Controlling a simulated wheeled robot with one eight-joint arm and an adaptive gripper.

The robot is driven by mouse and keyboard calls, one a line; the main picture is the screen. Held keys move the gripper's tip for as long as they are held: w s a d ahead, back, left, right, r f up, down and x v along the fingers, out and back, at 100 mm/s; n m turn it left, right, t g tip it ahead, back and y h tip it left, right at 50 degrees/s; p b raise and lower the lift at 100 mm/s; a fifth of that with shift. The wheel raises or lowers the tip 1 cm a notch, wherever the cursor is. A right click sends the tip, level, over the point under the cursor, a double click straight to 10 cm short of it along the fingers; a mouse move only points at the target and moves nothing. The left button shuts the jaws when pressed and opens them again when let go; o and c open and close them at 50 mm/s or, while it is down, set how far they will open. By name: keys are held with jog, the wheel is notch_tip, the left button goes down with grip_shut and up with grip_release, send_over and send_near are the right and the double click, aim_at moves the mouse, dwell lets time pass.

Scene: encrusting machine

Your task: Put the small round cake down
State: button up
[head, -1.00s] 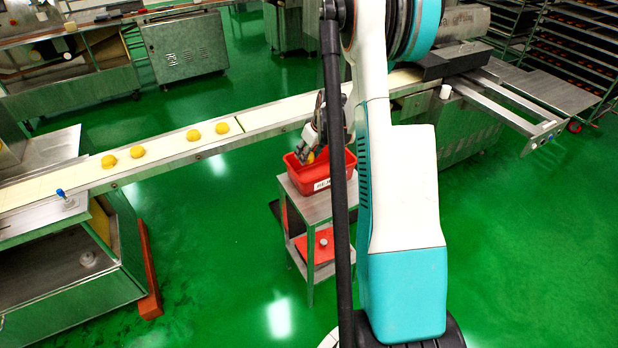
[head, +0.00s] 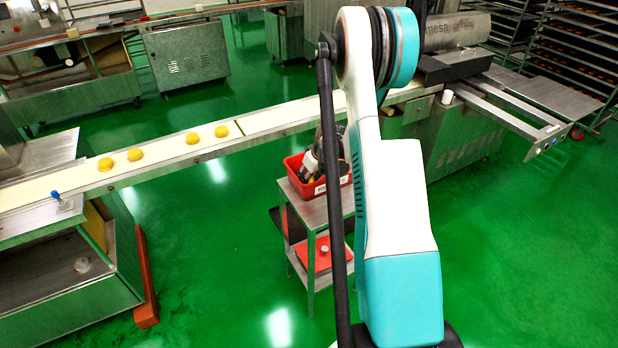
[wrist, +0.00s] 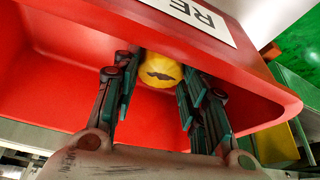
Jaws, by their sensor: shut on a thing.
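The small round cake (wrist: 160,72) is yellow with a dark mark on it. In the wrist view it sits between the two fingers of my gripper (wrist: 160,85), which is shut on it. Cake and fingers are inside the red bin (wrist: 60,45), close to the wall with the white label. Whether the cake touches the bin's floor cannot be told. In the head view the red bin (head: 335,188) stands on a small metal stand (head: 312,210), and my gripper (head: 310,165) reaches down into it. The cake is hidden there.
A conveyor belt (head: 165,160) with several yellow cakes runs behind the stand. A red tray (head: 320,255) lies on the stand's lower shelf. A machine (head: 470,125) stands at the belt's right end. Green floor is open in front of the belt.

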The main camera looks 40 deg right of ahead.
jog(key=shift+f, duration=0.15)
jog(key=o, duration=0.8)
jog(key=shift+o, duration=0.2)
jog(key=p+v, duration=0.4)
jog(key=v, duration=0.8)
jog(key=shift+r, duration=0.25)
jog(key=shift+w, duration=0.1)
